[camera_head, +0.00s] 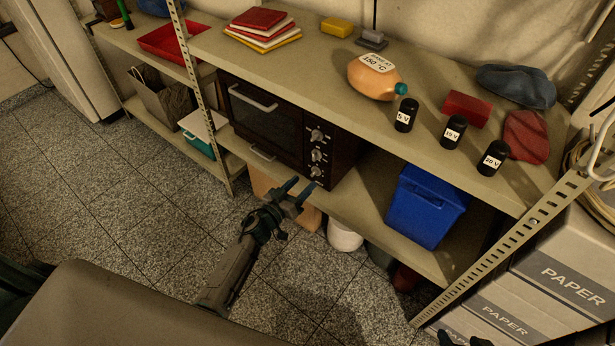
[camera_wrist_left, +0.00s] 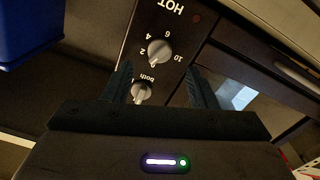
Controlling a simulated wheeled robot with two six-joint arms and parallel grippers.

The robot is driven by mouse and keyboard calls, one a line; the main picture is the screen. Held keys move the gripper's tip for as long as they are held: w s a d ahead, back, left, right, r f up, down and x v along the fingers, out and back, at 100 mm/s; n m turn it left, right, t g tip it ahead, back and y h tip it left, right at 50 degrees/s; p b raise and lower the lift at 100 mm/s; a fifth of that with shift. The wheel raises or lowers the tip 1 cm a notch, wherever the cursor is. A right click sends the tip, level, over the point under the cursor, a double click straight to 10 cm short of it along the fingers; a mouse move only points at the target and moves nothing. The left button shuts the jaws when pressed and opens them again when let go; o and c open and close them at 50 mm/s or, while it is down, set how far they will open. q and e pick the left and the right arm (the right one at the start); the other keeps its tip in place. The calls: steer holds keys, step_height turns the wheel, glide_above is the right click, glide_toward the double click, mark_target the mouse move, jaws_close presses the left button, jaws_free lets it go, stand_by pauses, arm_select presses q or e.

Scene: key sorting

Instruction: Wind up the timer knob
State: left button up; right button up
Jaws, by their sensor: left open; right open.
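The dark oven (camera_head: 270,118) stands on the lower shelf, with several grey knobs down its right-hand panel. The lowest knob (camera_head: 315,172) appears in the left wrist view as a knob (camera_wrist_left: 159,51) ringed by numbers such as 2, 4, 6 and 10, which looks like the timer. A second knob (camera_wrist_left: 140,92), marked "both", sits next to it. My left gripper (camera_head: 302,187) is open and empty in front of the panel; its fingertips (camera_wrist_left: 160,68) show on either side of the numbered knob, apparently short of it. My right gripper (camera_head: 465,341) is open, barely showing at the bottom edge.
A blue bin (camera_head: 424,205) stands right of the oven on the lower shelf. A perforated post (camera_head: 188,62) stands left of the oven. The tiled floor in front is clear.

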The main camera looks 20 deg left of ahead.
arm_select(q)
steer(key=v, duration=0.6)
steer(key=shift+s, duration=0.35)
arm_select(e)
steer(key=shift+s+d+r+g, duration=0.2)
steer(key=shift+s+d+g, duration=0.1)
steer(key=shift+g, duration=0.2)
arm_select(q)
steer(key=shift+a, duration=0.1)
